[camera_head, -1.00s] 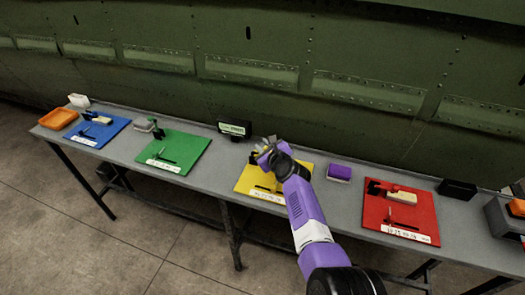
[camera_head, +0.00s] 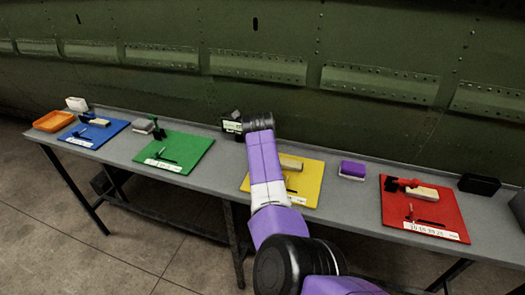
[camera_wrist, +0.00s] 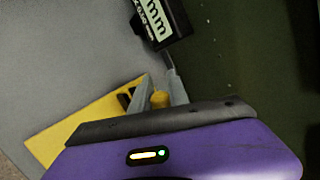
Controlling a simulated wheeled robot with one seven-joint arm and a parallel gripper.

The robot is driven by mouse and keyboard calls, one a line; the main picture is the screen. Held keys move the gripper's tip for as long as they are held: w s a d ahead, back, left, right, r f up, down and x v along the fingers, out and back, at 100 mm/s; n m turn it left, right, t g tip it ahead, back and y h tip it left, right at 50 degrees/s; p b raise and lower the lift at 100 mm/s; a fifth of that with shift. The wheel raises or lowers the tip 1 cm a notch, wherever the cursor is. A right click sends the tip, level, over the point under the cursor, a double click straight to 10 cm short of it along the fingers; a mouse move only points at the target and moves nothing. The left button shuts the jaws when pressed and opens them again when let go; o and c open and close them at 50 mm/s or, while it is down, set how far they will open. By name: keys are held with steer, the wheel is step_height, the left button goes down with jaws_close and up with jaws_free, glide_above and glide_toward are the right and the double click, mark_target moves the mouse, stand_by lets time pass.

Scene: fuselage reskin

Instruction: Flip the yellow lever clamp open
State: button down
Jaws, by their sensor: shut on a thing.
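The yellow board (camera_head: 312,190) lies on the bench, partly covered by my arm in the head view. It also shows at the left of the wrist view (camera_wrist: 65,135). In the wrist view my gripper (camera_wrist: 160,92) has its two grey fingers on either side of a small yellow piece (camera_wrist: 160,99), which looks like the handle of the yellow lever clamp. The fingers are closed on it. The clamp's base and its pose are mostly hidden. In the head view my arm hides the gripper and the clamp.
A black display box (camera_wrist: 163,22) stands just beyond the fingers. A tan block (camera_head: 291,163) is on the yellow board. A purple block (camera_head: 353,170) and red board (camera_head: 440,210) lie right; the green board (camera_head: 185,150) lies left. The green fuselage wall (camera_head: 300,40) rises behind.

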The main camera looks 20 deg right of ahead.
steer(key=shift+w+a+f+n+g+h+b, duration=0.3)
steer(key=shift+a+f+n+g+h+b, duration=0.25)
steer(key=shift+b, duration=2.35)
steer(key=shift+r+h+b, duration=0.15)
steer(key=shift+h+b, duration=0.1)
steer(key=shift+b, duration=0.1)
steer(key=shift+r+g+b, duration=0.15)
steer(key=shift+g+b, duration=0.1)
steer(key=shift+b, duration=0.35)
steer(key=c, duration=1.6)
jaws_free()
steer(key=shift+w, duration=0.1)
steer(key=shift+o, duration=0.2)
steer(key=shift+r, duration=0.1)
steer(key=v, duration=0.7)
steer(key=shift+s+a, duration=0.25)
steer(key=shift+r, duration=0.15)
